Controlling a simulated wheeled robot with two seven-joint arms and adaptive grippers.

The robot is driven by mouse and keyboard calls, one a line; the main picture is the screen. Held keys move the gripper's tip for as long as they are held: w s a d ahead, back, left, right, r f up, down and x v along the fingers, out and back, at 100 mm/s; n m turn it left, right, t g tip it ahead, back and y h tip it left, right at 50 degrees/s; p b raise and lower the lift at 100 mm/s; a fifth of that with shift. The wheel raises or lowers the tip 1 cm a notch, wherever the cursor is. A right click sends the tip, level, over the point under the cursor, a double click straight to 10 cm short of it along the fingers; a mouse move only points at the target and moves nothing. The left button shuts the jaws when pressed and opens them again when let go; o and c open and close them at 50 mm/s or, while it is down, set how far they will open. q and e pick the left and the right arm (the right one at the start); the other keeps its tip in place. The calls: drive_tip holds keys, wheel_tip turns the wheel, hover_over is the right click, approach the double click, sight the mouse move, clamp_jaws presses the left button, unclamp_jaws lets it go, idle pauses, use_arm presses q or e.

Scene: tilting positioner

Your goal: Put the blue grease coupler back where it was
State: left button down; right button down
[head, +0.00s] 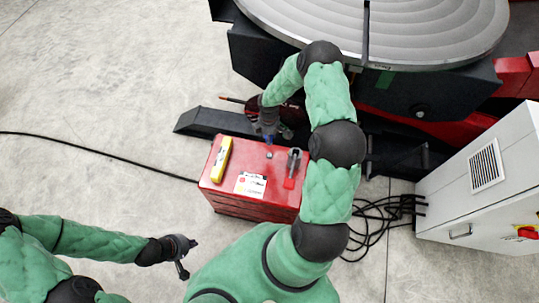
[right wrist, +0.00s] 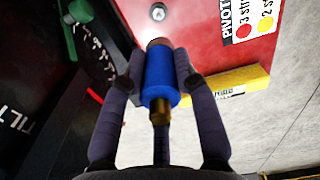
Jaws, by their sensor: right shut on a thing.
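The blue grease coupler (right wrist: 160,78) has a blue sleeve and a brass end. It is held between the dark fingers of my right gripper (right wrist: 160,68) in the right wrist view. In the head view my right gripper (head: 268,128) is over the back edge of the red toolbox (head: 245,207); the coupler is hard to make out there. A small metal fitting (right wrist: 158,12) stands on the red top beyond the coupler, apart from it in the picture; it also shows in the head view (head: 269,155). My left gripper (head: 184,258) is open and empty over the floor.
A yellow bar (head: 222,159), a white label card (head: 250,184) and a grey-and-red tool (head: 292,168) lie on the toolbox top. The round tilting table (head: 400,30) is behind. A grey cabinet (head: 480,195) and black cables stand right.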

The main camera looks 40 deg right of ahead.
wheel_tip(320, 180, down, 10)
drive_tip(key=b, duration=0.4)
drive_tip(key=shift+d+f, duration=0.15)
drive_tip(key=shift+f+b, duration=0.35)
drive_tip(key=shift+f, duration=0.05)
drive_tip(key=shift+f, duration=0.15)
drive_tip(key=c, duration=0.9)
unclamp_jaws()
drive_tip(key=shift+c, duration=0.2)
